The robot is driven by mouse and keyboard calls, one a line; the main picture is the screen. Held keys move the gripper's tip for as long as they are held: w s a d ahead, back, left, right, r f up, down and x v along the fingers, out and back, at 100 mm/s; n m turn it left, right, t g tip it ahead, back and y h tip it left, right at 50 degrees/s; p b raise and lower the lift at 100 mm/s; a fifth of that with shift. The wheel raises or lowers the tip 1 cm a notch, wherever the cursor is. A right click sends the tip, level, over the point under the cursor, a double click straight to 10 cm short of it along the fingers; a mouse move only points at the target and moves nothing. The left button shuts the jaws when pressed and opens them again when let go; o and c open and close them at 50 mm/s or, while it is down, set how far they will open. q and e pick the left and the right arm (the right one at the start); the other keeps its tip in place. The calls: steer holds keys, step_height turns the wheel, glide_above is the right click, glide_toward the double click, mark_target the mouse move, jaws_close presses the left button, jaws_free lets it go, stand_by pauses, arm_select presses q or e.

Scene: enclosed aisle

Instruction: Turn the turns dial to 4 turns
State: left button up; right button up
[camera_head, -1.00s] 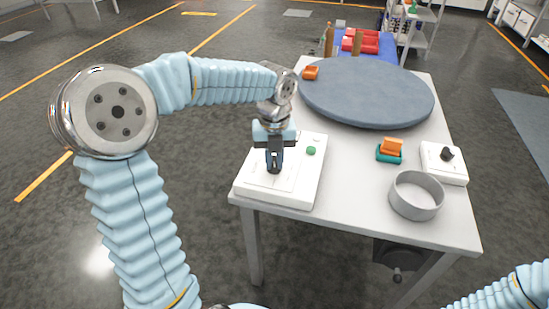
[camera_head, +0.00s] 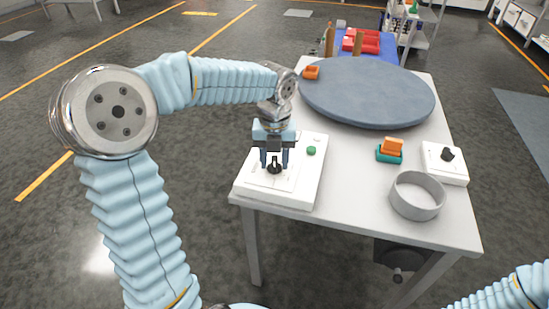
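A white control box (camera_head: 300,187) sits at the near left corner of the table, with a green button (camera_head: 311,151) on its top. A black dial (camera_head: 274,169) is on the same box, below my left gripper. My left gripper (camera_head: 274,164) points down over the dial, its two dark fingers spread apart, one on each side of the knob. I cannot tell whether they touch it. The dial's markings are too small to read. A second white box (camera_head: 445,172) with a black knob (camera_head: 447,154) stands at the right edge. My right gripper is not in view; only my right arm shows at bottom right.
A large round grey-blue disc (camera_head: 367,92) covers the back of the table (camera_head: 345,190). A grey ring-shaped bowl (camera_head: 416,196) and an orange piece in a teal base (camera_head: 390,151) stand at the right. A small orange block (camera_head: 311,73) lies at the back left.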

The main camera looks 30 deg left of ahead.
mark_target(274, 162)
arm_select(q)
step_height(274, 162, up, 14)
stand_by(0.6)
steer(key=shift+f, duration=0.15)
stand_by(0.3)
